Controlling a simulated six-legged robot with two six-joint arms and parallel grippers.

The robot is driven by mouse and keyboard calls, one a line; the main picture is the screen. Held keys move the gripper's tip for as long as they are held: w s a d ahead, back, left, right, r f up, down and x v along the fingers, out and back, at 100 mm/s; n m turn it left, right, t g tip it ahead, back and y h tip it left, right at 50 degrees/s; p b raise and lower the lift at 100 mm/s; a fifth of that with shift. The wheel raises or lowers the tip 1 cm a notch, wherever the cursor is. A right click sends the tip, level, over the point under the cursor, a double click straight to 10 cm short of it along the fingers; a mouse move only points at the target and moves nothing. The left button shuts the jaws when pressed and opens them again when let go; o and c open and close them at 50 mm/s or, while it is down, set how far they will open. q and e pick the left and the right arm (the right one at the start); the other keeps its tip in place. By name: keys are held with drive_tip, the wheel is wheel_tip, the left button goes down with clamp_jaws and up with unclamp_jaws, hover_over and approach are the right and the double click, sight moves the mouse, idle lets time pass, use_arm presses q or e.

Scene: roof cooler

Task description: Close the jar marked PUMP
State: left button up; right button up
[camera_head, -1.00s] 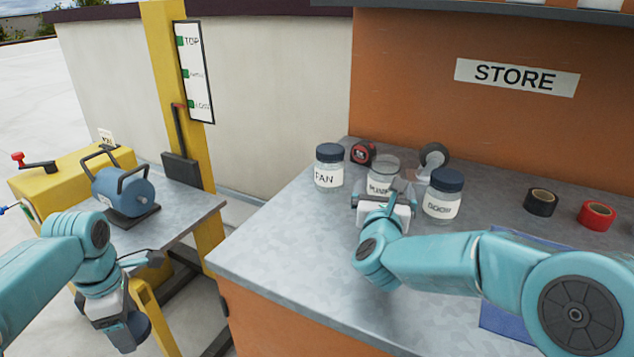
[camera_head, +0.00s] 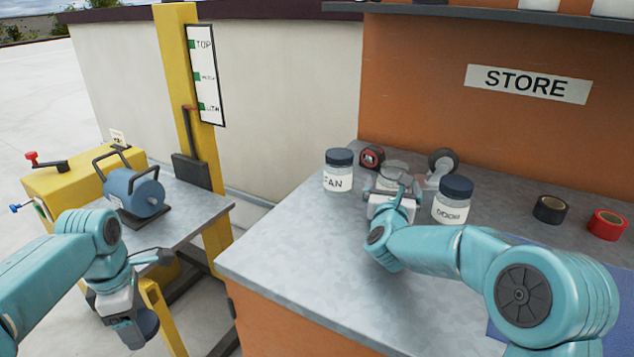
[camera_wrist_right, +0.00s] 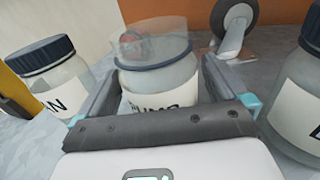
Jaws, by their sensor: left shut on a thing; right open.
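The jar marked PUMP (camera_wrist_right: 160,80) stands upright on the metal counter, clear glass with no lid on it and a dark ring below its rim. In the head view the jar (camera_head: 395,170) is partly hidden by my right gripper (camera_head: 393,197). My right gripper (camera_wrist_right: 158,100) is open, with one finger on each side of the jar; I cannot tell whether they touch it. My left gripper (camera_head: 125,315) hangs low at the left, in front of the yellow stand, shut on a dark blue-grey round thing (camera_head: 145,325) that looks like a lid.
The lidded FAN jar (camera_head: 338,173) stands left of the PUMP jar and the lidded DOOR jar (camera_head: 453,200) close on its right. A tape measure (camera_head: 371,157) and a caster wheel (camera_head: 442,162) are behind. Tape rolls (camera_head: 550,209) lie right. The counter's front left (camera_head: 300,245) is clear.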

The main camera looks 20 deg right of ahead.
drive_tip(key=shift+w+d, duration=0.1)
drive_tip(key=shift+w, duration=0.1)
drive_tip(key=shift+c, duration=0.3)
drive_tip(key=c, duration=1)
use_arm(q)
wheel_tip(320, 180, up, 5)
drive_tip(key=p, duration=0.4)
drive_tip(key=shift+p, duration=0.4)
use_arm(e)
wheel_tip(320, 180, up, 20)
drive_tip(key=shift+r, duration=0.1)
drive_tip(key=o, duration=0.6)
drive_tip(key=c, duration=0.9)
drive_tip(key=shift+c, duration=0.2)
